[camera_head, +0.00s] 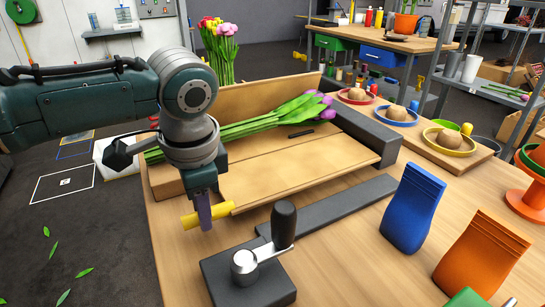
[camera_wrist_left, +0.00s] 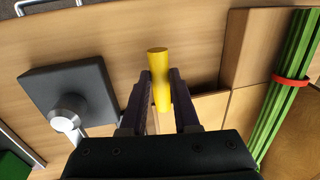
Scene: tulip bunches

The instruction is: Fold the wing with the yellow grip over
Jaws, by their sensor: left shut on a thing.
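The yellow grip (camera_head: 222,208) sticks out from the near left corner of the wooden wing (camera_head: 290,182), which lies about flat in front of the tulips. My left gripper (camera_head: 204,214) reaches down from above and is shut on the yellow grip. In the left wrist view the yellow grip (camera_wrist_left: 158,65) stands between the two dark fingers of my left gripper (camera_wrist_left: 160,88). The tulip bunch (camera_head: 255,123), with pink-purple heads, lies behind the wing; its stems (camera_wrist_left: 290,110) carry a red band (camera_wrist_left: 290,80). A wooden panel (camera_head: 262,90) stands raised behind the bunch. My right gripper is out of view.
A dark plate with a black-knobbed crank (camera_head: 284,222) stands close in front of the grip. A dark bar (camera_head: 335,208) runs rightward from it. A dark block (camera_head: 365,137) borders the wooden bed's right end. Blue (camera_head: 412,208) and orange (camera_head: 482,255) bags stand at right.

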